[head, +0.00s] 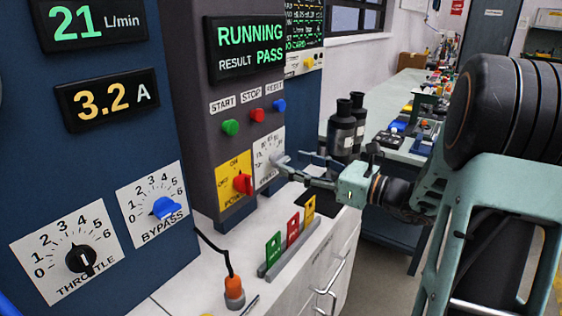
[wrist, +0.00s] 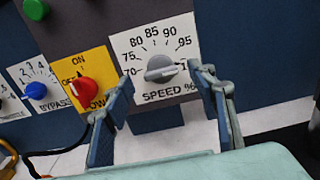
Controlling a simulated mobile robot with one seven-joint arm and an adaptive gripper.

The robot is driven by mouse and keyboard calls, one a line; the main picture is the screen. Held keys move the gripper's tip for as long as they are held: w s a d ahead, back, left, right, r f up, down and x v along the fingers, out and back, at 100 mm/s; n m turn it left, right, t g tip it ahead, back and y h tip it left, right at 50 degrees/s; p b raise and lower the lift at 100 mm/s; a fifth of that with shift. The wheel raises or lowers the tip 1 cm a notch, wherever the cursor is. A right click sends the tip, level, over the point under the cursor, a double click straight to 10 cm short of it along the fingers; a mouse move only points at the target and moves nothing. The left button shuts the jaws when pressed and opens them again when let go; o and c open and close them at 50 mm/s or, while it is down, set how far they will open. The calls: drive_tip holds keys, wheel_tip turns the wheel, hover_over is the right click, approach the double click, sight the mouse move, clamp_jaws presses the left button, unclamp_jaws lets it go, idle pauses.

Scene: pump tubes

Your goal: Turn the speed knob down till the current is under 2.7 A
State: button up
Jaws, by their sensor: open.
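The speed knob (wrist: 161,69) is a grey knob on a white dial plate marked SPEED % (wrist: 157,48), with numbers from 70 upward. Its bar lies nearly level, its right end toward the high side of the scale; which end is the pointer is hard to tell. My gripper (wrist: 160,78) is open, one finger on each side of the knob; I cannot tell whether they touch it. In the head view my gripper (head: 283,162) is at the dial plate (head: 267,145) and hides most of the knob. The current display (head: 104,98) reads 3.2 A.
The red power knob (wrist: 82,91) on its yellow plate is just left of my left finger. The flow display (head: 92,22) reads 21 L/min; the status screen (head: 247,48) reads RUNNING, PASS. Green, red and yellow tags (head: 292,228) stand on the counter below. Dark bottles (head: 342,130) stand behind my gripper.

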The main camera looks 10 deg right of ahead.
sight(285, 161)
drive_tip(key=x, duration=0.5)
drive_tip(key=c, duration=1.2)
drive_tip(key=shift+f+b, duration=0.1)
drive_tip(key=shift+b, duration=0.2)
drive_tip(key=n+b, duration=0.3)
drive_tip(key=shift+f+b, duration=0.15)
drive_tip(key=shift+b, duration=0.2)
drive_tip(key=shift+n+b, duration=1.15)
drive_tip(key=shift+n, duration=0.25)
